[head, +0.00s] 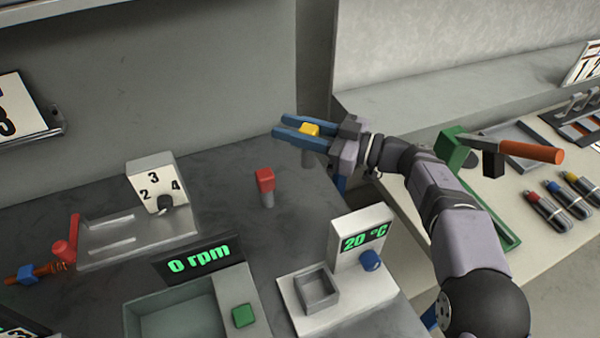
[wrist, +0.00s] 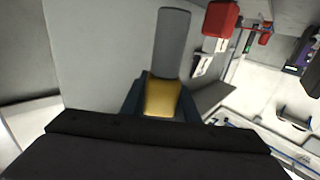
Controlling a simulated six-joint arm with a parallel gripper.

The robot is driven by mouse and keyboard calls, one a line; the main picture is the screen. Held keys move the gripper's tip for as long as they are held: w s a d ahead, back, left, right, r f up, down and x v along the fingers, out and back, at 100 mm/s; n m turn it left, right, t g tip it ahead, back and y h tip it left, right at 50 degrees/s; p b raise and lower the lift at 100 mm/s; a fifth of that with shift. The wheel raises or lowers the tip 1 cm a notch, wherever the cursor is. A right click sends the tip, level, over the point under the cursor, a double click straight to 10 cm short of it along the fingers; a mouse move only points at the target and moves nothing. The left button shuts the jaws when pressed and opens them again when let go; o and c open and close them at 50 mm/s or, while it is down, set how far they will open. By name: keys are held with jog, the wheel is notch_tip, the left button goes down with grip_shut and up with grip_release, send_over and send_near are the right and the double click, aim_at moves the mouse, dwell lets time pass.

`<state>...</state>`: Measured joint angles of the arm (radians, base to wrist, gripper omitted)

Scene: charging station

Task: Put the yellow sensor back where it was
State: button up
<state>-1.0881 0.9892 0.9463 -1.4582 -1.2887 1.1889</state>
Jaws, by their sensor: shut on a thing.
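The yellow sensor (head: 310,129) has a yellow cap and a grey cylindrical body. My gripper (head: 300,132), with blue fingers, is shut on the yellow cap, near the back right corner of the dark bench. The grey body points down below the fingers in the head view. In the wrist view the yellow sensor (wrist: 163,98) shows between the dark fingers, its grey body reaching away from the camera. I cannot tell whether its lower end touches the bench. A red-capped sensor (head: 265,180) stands upright on the bench, left of and nearer than my gripper.
A box with a numbered dial (head: 152,186) stands at the left. A heater reading 20 °C (head: 362,243) and a device reading 0 rpm (head: 200,258) stand in front. A side bench at the right holds a green stand (head: 450,145), an orange-handled tool (head: 530,151) and several markers.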

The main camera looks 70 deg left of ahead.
aim_at(308, 157)
jog(key=shift+f, duration=4.25)
jog(key=shift+f, duration=0.2)
jog(key=o, duration=1.2)
jog(key=shift+c, duration=0.2)
jog(key=shift+r, duration=0.1)
jog(key=shift+r, duration=0.2)
jog(key=v, duration=0.7)
jog(key=shift+w+d+b, duration=0.2)
jog(key=shift+b, duration=0.15)
